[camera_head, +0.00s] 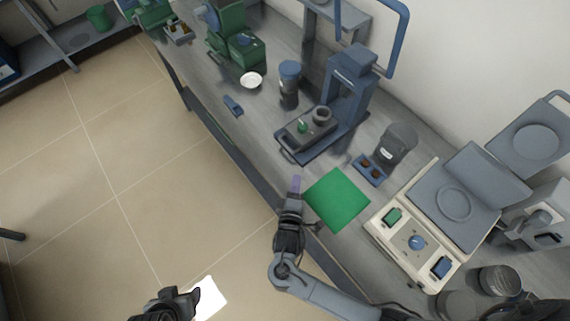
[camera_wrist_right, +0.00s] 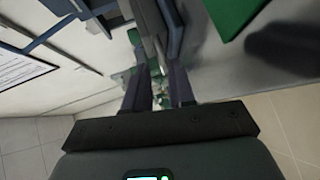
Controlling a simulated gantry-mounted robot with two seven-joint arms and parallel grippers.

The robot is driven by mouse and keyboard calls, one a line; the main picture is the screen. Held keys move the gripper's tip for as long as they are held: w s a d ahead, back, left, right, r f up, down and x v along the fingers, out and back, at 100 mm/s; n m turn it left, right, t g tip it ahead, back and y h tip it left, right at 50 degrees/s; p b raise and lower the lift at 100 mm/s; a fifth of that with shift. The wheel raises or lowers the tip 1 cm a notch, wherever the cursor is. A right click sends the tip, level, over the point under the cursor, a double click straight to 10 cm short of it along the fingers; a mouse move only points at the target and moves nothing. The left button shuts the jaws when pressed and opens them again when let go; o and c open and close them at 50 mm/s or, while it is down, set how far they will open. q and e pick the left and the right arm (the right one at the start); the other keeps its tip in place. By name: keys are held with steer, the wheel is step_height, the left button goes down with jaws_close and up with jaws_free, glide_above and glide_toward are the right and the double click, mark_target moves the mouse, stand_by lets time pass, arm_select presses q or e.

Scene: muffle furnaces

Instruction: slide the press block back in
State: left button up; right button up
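The blue press (camera_head: 345,90) stands on the bench with its low base reaching toward the front edge. The dark press block (camera_head: 293,134), with a green knob and a round cup-like part on top, sits out on that base in front of the press frame. My right gripper (camera_head: 296,184) is at the bench's front edge, below and apart from the block. In the right wrist view its two fingers (camera_wrist_right: 159,88) stand apart with a gap between them. My left gripper (camera_head: 195,293) is dark, low over the floor, beside a white flat patch; its fingers are unclear.
A green mat (camera_head: 337,200) lies right of my right gripper. A small blue tray (camera_head: 369,170), a dark jar (camera_head: 397,145) and a cream balance-like device (camera_head: 415,240) stand to the right. A blue-lidded jar (camera_head: 289,85) and white dish (camera_head: 251,80) stand left.

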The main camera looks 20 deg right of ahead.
steer(key=shift+t, duration=0.5)
steer(key=w+a+b, duration=0.1)
steer(key=w, duration=0.1)
steer(key=w+a+f+b, duration=0.1)
steer(key=w+b, duration=0.1)
steer(key=shift+a+f, duration=0.1)
steer(key=shift+a, duration=0.1)
steer(key=shift+w+b, duration=0.3)
steer(key=shift+b, duration=0.05)
steer(key=x, duration=0.3)
steer(key=b+x, duration=0.1)
steer(key=x, duration=0.2)
steer(key=b+x, duration=0.1)
steer(key=x, duration=0.2)
steer(key=shift+w+d+r, duration=0.1)
steer(key=shift+w+r, duration=0.1)
steer(key=shift+w, duration=0.15)
arm_select(q)
step_height(320, 180, down, 8)
arm_select(e)
steer(key=shift+w+d, duration=0.25)
steer(key=shift+w, duration=0.25)
arm_select(q)
steer(key=shift+w, duration=0.1)
arm_select(e)
jaws_close()
arm_select(q)
steer(key=shift+d, duration=0.15)
arm_select(e)
steer(key=shift+d, duration=0.1)
